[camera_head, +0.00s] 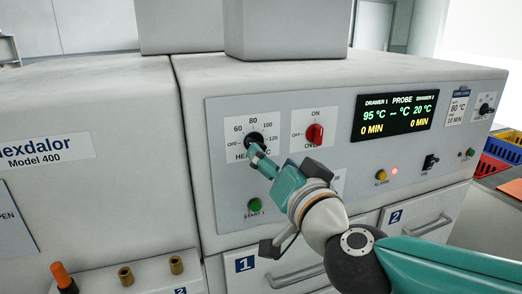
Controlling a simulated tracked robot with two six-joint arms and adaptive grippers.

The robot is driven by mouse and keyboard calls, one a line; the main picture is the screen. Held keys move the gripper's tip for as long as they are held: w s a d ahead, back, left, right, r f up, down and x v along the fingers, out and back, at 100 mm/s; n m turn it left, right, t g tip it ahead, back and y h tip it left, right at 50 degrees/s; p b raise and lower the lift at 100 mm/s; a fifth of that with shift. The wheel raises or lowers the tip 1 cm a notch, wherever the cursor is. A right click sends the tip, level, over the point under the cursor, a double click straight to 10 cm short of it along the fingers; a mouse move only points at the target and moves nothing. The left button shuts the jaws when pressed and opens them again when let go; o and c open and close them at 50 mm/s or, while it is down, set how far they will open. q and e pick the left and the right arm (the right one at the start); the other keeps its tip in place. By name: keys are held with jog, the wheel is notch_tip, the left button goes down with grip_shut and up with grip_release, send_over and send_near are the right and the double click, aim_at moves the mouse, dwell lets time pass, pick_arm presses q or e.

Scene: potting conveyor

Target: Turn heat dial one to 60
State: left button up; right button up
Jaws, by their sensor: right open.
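Heat dial one (254,138) is a black knob on the left of the grey control panel, with 60, 80, 100, 120 and OFF printed around it. Its lower part is hidden by my right gripper, so I cannot tell where it points. My right gripper (259,153) is open, with its fingertips at the dial's lower edge. I cannot tell whether they touch it. The display (394,115) reads 95 °C for drawer 1 and 20 °C for drawer 2. My left gripper is not in view.
A red switch (315,134) marked ON and OFF sits just right of the dial. A green start button (254,205) is below. A yellow alarm button (382,175) and a black switch (430,162) are farther right. Drawer handles (294,275) stick out below the panel.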

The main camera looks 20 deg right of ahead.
aim_at(260, 144)
jog(key=w, duration=0.7)
jog(key=shift+w+a, duration=0.1)
jog(key=shift+w, duration=0.05)
